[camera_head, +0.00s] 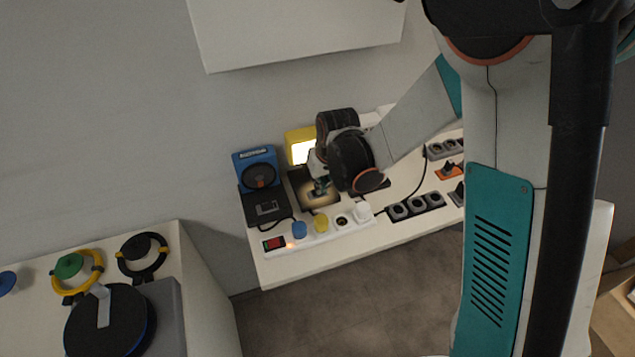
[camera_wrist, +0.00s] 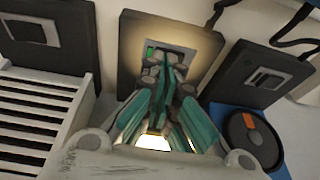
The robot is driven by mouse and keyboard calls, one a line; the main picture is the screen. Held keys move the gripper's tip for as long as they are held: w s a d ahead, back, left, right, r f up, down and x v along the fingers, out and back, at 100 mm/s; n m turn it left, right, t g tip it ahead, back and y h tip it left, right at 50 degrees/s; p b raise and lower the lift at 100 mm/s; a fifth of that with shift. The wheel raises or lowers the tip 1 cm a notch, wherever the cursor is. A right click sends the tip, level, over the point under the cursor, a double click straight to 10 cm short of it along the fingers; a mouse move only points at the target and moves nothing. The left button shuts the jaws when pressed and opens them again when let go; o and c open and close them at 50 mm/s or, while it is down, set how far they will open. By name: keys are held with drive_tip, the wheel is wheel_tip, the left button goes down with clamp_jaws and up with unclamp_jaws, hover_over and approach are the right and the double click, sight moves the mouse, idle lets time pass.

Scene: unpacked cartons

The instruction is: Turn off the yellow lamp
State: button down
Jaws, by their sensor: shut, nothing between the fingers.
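The yellow lamp (camera_head: 293,137) stands against the wall at the back of the table, and its panel glows white. In front of it is a dark base plate (camera_head: 306,197) with a light patch on it. In the wrist view this dark plate (camera_wrist: 130,45) carries a grey switch (camera_wrist: 186,52) with a green spot. My gripper (camera_head: 320,188) is shut and empty, its tips over that switch. In the wrist view its teal fingers (camera_wrist: 166,65) cover part of the switch; I cannot tell whether they touch it. Lamp light (camera_wrist: 153,142) shows between the fingers.
A blue device (camera_head: 256,156) with its own dark switch plate (camera_head: 266,208) stands just left. A white power strip (camera_head: 330,232) with coloured plugs lies along the front edge. Black sockets (camera_head: 415,205) lie to the right. A white box (camera_head: 295,35) hangs above.

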drive_tip(key=r+p, duration=0.2)
drive_tip(key=r, duration=0.1)
drive_tip(key=r+p, duration=0.1)
drive_tip(key=shift+w+d+r, duration=0.1)
drive_tip(key=shift+d+r, duration=0.15)
drive_tip(key=shift+r, duration=0.15)
drive_tip(key=p+v, duration=0.3)
drive_tip(key=v, duration=0.6)
drive_tip(key=shift+a+r+b, duration=0.4)
drive_tip(key=shift+a+b, duration=0.2)
drive_tip(key=shift+b, duration=0.05)
